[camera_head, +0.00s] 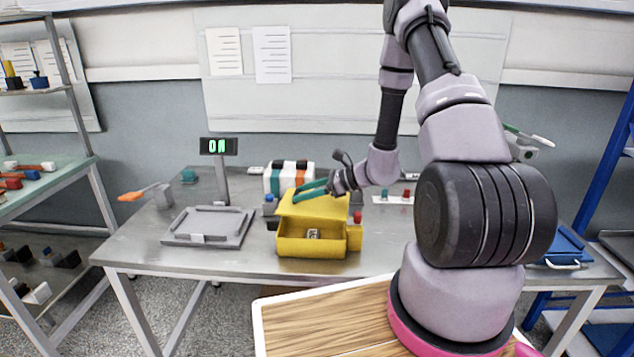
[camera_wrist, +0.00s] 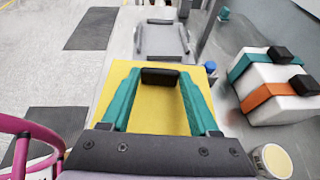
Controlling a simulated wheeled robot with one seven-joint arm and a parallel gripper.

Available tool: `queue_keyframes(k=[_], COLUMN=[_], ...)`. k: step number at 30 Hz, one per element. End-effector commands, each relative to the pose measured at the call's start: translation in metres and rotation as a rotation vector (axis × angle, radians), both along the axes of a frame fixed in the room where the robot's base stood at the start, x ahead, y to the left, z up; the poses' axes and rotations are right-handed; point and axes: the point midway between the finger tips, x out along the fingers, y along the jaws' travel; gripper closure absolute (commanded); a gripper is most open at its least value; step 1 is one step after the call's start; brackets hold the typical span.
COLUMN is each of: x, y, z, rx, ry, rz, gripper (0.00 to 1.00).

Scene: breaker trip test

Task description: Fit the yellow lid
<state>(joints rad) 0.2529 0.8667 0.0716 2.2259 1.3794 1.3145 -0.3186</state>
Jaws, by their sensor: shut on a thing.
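The yellow lid (camera_head: 316,205) is over the rear part of an open yellow box (camera_head: 312,249). The box's front interior shows below it, with a small grey-white item (camera_head: 313,234) inside. The lid looks slightly tilted; I cannot tell whether it touches the box rim. My gripper (camera_head: 299,191) has teal fingers and is shut on the lid's dark handle. In the wrist view, the fingertips (camera_wrist: 160,77) hold the black handle across the yellow lid (camera_wrist: 155,112). The lid hides the box there.
A grey tray (camera_head: 208,226) lies left of the box, below a display reading "ON" (camera_head: 219,146). A white block with coloured bands (camera_head: 289,177) stands behind. Blue (camera_head: 269,205) and red (camera_head: 357,217) knobs flank the box. Bare table lies between tray and box.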

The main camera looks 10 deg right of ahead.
Motion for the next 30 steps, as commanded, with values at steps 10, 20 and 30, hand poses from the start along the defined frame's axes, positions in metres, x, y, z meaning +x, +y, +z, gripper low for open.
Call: queue_keyframes(k=[10,20,30], x=[-0.01,-0.01,-0.01], y=[0.011,0.01,0.01], z=[-0.005,-0.01,-0.032], rx=[-0.002,-0.004,-0.004], ry=[-0.006,-0.008,-0.007], rz=[0.094,0.094,0.093], gripper=[0.94,0.94,0.94])
